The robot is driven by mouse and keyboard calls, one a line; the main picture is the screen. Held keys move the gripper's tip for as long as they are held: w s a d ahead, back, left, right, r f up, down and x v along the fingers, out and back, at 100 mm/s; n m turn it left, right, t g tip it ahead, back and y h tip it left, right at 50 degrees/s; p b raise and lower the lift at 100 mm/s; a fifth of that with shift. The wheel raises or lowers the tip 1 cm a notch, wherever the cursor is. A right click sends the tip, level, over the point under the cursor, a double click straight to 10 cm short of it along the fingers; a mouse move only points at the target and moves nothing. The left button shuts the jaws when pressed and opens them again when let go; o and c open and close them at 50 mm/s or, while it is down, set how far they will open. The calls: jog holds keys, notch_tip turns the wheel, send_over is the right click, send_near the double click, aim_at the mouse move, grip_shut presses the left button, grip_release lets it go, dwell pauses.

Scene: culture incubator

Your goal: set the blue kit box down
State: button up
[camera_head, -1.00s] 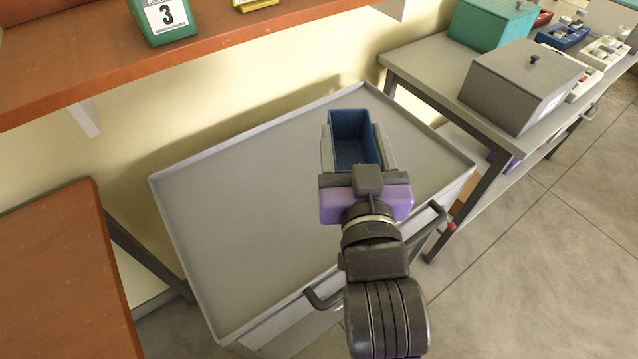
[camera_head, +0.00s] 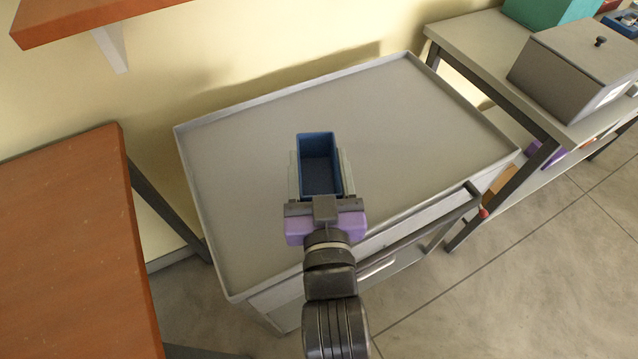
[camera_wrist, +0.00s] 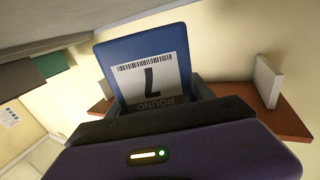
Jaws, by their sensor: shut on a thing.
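The blue kit box (camera_head: 317,150) is an open-topped box, upright, seen from above in the head view. My gripper (camera_head: 319,176) is shut on it, with one finger along each side. The box is over the grey cart top (camera_head: 410,107); I cannot tell whether it touches that surface. In the wrist view the blue box (camera_wrist: 108,58) fills the middle and bears a white label with a barcode, a "7" and the word "ROUND", all upside down. My gripper's fingers show at its sides.
The cart top has a raised rim and is otherwise bare. An orange-brown table (camera_head: 70,240) stands at left, and a shelf (camera_head: 75,18) hangs above it. At right a grey bench holds a grey lidded box (camera_head: 575,70) and a green box (camera_head: 550,10).

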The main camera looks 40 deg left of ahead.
aim_at(319, 187)
jog(key=shift+f+b, duration=0.3)
jog(key=shift+f, duration=2.85)
jog(key=shift+f, duration=0.1)
jog(key=o, duration=1.5)
jog(key=shift+r, duration=0.25)
jog(key=v, duration=1.2)
jog(key=shift+f, duration=0.1)
